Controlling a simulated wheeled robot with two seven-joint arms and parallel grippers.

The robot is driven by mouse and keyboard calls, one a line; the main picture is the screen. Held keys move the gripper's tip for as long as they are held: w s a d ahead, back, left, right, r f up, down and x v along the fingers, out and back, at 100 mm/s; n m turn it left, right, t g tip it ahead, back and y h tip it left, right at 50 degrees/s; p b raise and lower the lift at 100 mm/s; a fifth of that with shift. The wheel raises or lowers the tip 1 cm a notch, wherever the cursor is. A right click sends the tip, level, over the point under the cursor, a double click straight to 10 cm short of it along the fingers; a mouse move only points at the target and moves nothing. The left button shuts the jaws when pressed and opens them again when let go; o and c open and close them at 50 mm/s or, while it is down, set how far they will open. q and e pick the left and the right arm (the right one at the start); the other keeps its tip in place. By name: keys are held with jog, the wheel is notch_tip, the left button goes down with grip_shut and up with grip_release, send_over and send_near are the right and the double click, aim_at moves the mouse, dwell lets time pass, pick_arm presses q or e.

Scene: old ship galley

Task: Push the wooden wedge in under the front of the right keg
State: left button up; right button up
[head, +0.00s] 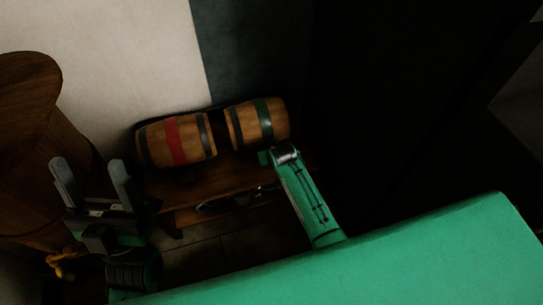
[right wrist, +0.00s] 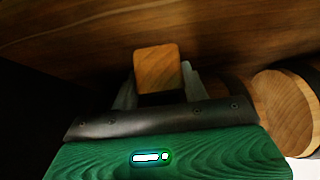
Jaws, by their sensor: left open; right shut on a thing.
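The right keg (head: 258,122), with a green band, lies on its side on a wooden bench (head: 190,183). The left keg (head: 175,140), with a red band, lies beside it. In the right wrist view my right gripper (right wrist: 157,80) is shut on the wooden wedge (right wrist: 157,66), a light block between its fingers. In the head view my right arm reaches to the bench just in front of the right keg; the wedge is hidden there. My left gripper (head: 92,185) is open and empty, left of the bench. I cannot tell whether the wedge touches the keg.
A round wooden end (right wrist: 287,110) shows at the right of the right wrist view, close to my gripper; I cannot tell which keg it belongs to. A large brown wooden thing (head: 28,95) stands at the far left. A pale wall (head: 120,60) is behind the bench. The right side is dark.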

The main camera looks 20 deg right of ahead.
jog(key=shift+w, duration=0.8)
jog(key=o, duration=0.9)
jog(key=shift+c, duration=0.8)
